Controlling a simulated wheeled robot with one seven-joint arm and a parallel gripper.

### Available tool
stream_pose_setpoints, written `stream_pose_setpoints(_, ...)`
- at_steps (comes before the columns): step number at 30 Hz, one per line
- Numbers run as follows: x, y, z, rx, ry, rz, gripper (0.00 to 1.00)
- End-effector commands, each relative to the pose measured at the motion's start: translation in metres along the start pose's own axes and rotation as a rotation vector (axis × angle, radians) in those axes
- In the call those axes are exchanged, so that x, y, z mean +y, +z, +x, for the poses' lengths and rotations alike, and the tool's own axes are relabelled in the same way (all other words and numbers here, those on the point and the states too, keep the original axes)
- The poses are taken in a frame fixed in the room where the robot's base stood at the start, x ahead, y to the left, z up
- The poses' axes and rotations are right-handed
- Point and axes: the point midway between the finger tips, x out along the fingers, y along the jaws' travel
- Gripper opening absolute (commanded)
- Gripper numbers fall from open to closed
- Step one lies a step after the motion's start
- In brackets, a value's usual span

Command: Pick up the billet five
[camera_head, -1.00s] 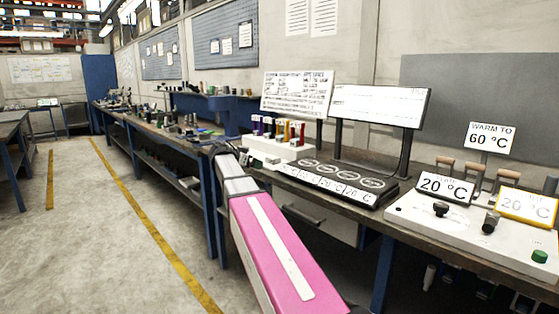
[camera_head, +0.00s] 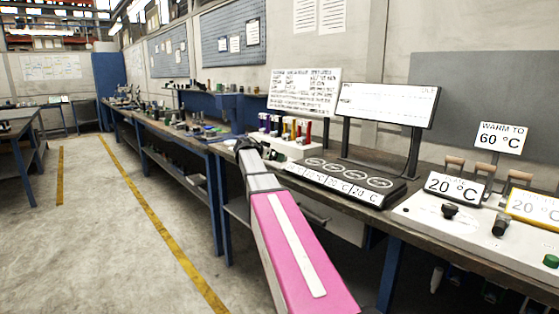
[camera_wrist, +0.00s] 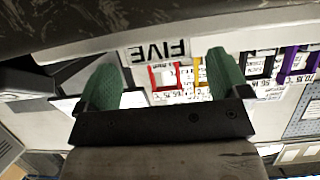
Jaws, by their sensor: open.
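My gripper (camera_wrist: 163,65) is open, its two green-padded fingers spread with nothing held between them. In the wrist view, which is upside down, a white label reading FIVE (camera_wrist: 158,50) shows between the fingers. Just below it is a red item (camera_wrist: 164,76), which I take to be billet five, with a yellow one (camera_wrist: 197,72) close to the right finger. In the head view the coloured billets stand in a row on a white rack (camera_head: 292,148), with a red one (camera_head: 307,131) at the right end.
A black unit with round plates (camera_head: 345,180) sits right of the rack. Further right is a white panel (camera_head: 460,222) with knobs and handled items. Two text boards (camera_head: 388,104) stand behind. Other benches (camera_head: 180,140) line the wall, and the floor at left is clear.

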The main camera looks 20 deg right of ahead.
Motion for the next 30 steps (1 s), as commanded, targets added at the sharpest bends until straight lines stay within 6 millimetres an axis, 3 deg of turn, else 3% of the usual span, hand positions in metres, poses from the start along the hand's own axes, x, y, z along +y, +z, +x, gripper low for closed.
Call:
stream_pose_setpoints(4, -0.001, 0.000, 0.021, 0.000, 0.001, 0.000, 0.94)
stream_pose_setpoints(12, 0.000, 0.000, 0.025, 0.000, -0.001, 0.000, 0.94)
stream_pose_setpoints(19, 0.000, 0.000, 0.024, 0.000, -0.001, 0.000, 0.19)
stream_pose_setpoints(30, 0.000, -0.007, 0.022, 0.002, -0.001, 0.000, 0.19)
